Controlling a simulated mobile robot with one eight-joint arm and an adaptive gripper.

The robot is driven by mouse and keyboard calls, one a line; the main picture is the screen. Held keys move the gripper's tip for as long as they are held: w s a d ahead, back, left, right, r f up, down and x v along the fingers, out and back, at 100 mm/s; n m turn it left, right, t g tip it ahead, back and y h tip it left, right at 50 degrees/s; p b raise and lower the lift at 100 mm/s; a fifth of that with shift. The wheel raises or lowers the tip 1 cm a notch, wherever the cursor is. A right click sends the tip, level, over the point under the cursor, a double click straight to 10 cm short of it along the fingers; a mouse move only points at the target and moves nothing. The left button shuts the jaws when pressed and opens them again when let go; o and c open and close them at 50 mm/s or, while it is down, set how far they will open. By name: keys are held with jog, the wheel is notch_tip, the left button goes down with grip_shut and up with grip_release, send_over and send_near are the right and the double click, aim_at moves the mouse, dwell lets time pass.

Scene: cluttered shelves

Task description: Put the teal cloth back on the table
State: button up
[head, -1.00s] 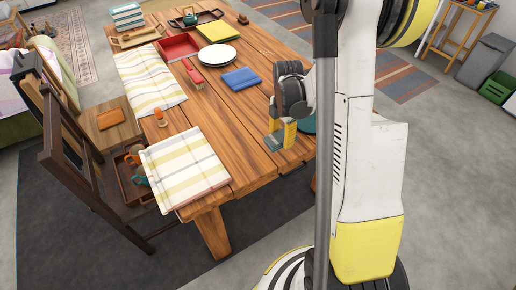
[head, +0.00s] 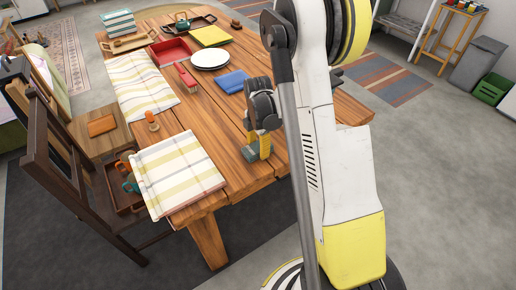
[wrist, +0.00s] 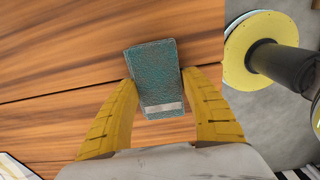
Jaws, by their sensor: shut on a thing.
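The teal cloth (wrist: 157,82) is a small, flat, textured rectangle with a pale grey strip near one end. In the wrist view it sits between the two yellow fingers of my gripper (wrist: 157,92), which touch its sides. In the head view my gripper (head: 258,148) is over the near edge of the wooden table (head: 205,137), shut on the cloth (head: 250,154). The cloth's far part is hidden by the fingers in the head view. I cannot tell whether it touches the tabletop.
A striped cloth (head: 178,172) hangs over the near table corner, left of my gripper. A blue folded cloth (head: 231,82), white plates (head: 210,58) and a red tray (head: 169,50) lie farther back. A wooden chair (head: 62,150) stands left. My arm hides the table's right side.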

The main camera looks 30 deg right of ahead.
jog(key=shift+f, duration=0.2)
jog(key=o, duration=1.2)
jog(key=shift+r, duration=0.15)
notch_tip(320, 180, up, 12)
jog(key=p, duration=0.5)
notch_tip(320, 180, up, 7)
jog(key=m+t, duration=0.1)
jog(key=m, duration=0.3)
send_over(258, 147)
jog(key=s+a, duration=0.2)
jog(key=a, duration=0.2)
jog(key=s+a+r+m+t, duration=0.2)
jog(key=s+a+r+m, duration=0.1)
jog(key=s+m, duration=0.1)
jog(key=s+a+r+m+t, duration=0.2)
jog(key=s+a+r+m, duration=0.1)
jog(key=s+a+m, duration=0.1)
jog(key=s+a+r+m+t, duration=0.2)
jog(key=s+a+r+m, duration=0.2)
jog(key=s+m, duration=0.2)
jog(key=shift+s+a, duration=0.25)
jog(key=shift+s, duration=0.65)
